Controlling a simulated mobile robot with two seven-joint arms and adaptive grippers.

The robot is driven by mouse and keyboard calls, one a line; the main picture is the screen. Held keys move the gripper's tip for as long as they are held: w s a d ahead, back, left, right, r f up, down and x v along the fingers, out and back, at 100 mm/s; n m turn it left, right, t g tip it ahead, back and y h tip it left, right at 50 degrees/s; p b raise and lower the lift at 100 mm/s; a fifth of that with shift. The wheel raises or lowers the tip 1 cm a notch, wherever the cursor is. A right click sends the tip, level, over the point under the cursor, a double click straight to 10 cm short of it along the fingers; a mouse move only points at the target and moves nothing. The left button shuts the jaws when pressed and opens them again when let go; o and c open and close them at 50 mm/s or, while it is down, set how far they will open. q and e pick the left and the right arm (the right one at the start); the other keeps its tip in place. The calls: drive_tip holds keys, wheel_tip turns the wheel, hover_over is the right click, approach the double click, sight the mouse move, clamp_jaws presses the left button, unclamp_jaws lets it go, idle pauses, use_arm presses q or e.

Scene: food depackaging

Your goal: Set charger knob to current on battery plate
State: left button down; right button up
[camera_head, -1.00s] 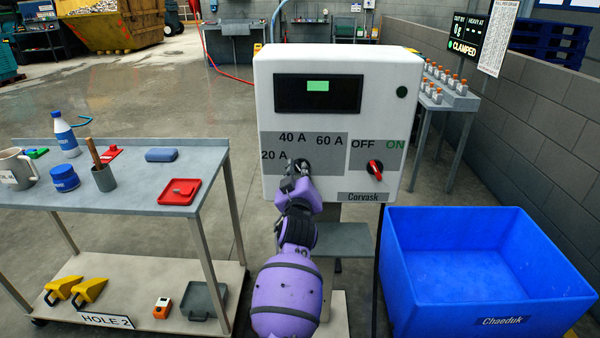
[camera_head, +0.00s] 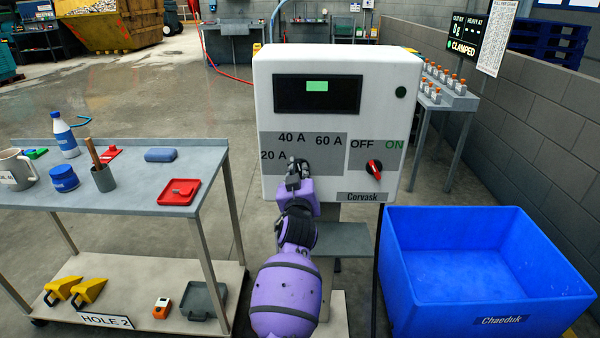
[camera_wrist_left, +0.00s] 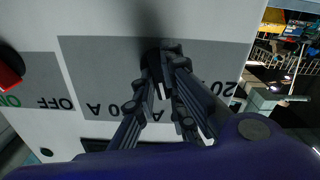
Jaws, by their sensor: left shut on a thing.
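The white charger (camera_head: 384,112) stands upright ahead, with a grey dial panel (camera_head: 337,165) marked 20 A, 40 A and 60 A. My left gripper (camera_head: 298,168) is at the dial below the 40 A mark, shut on the current knob. The gripper mostly hides the knob; a dark part of the knob (camera_wrist_left: 149,57) shows at the fingertips (camera_wrist_left: 163,53) in the left wrist view. Its pointer direction cannot be read. A red OFF/ON switch (camera_head: 374,170) sits to the right, and the display (camera_head: 318,93) has a green block. I cannot make out a battery plate. My right gripper is not in view.
A grey cart (camera_head: 140,196) with a mug, bottle and red tray stands left. A blue bin (camera_head: 440,290) stands at the lower right.

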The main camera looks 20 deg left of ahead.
use_arm(q)
drive_tip(key=c, duration=1.8)
unclamp_jaws()
drive_tip(key=shift+c, duration=0.2)
drive_tip(key=shift+o, duration=0.2)
drive_tip(key=shift+s+d+f, duration=0.1)
drive_tip(key=shift+s, duration=0.2)
drive_tip(key=v, duration=1.1)
drive_tip(key=shift+s, duration=0.2)
